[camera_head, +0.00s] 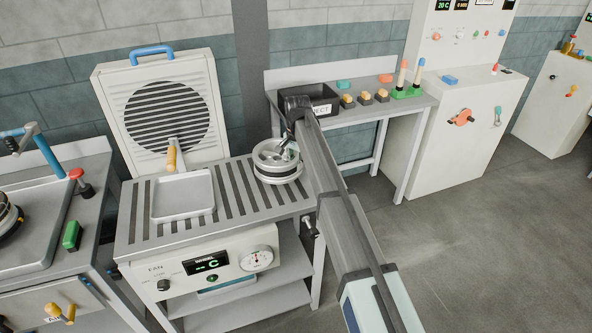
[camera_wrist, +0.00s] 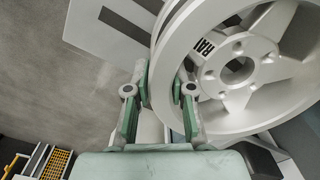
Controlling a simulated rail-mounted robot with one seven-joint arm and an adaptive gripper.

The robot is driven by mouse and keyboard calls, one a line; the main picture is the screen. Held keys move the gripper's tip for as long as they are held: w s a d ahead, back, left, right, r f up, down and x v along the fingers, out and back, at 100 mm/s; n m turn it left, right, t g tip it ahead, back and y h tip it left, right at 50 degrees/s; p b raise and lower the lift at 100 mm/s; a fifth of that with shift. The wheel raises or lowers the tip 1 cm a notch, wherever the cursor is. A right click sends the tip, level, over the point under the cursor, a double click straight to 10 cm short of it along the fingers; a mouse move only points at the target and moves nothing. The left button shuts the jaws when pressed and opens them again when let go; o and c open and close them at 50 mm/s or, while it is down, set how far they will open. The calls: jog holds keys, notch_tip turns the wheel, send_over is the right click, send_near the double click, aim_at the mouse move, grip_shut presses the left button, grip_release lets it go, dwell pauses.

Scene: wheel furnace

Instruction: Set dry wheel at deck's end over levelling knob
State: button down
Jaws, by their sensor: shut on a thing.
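The wheel (camera_head: 275,174), a pale silver rim with spokes, is at the right end of the slatted deck (camera_head: 228,222). It lies roughly flat in the head view; I cannot tell whether it touches the slats. In the wrist view the wheel (camera_wrist: 215,118) fills the upper right, with its hub holes and lettering showing. My gripper (camera_head: 290,150) is shut on the wheel's rim, which sits between the two green fingers (camera_wrist: 160,95). A dark knob (camera_head: 307,221) on a short shaft shows at the deck's right end, below the wheel.
A shallow metal tray (camera_head: 207,205) lies on the deck, left of the wheel. A fan panel (camera_head: 107,100) with a round grille stands behind. A side table (camera_head: 420,98) with a black reject bin (camera_head: 330,96) and colored blocks stands at the back right. The floor to the right is clear.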

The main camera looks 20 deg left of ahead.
jog(key=shift+f+p, duration=0.3)
jog(key=shift+f, duration=1.35)
jog(key=shift+f, duration=0.15)
jog(key=c, duration=1)
grip_release()
notch_tip(320, 180, up, 12)
jog(key=b, duration=0.2)
jog(key=shift+d+b, duration=0.15)
jog(key=shift+b, duration=0.15)
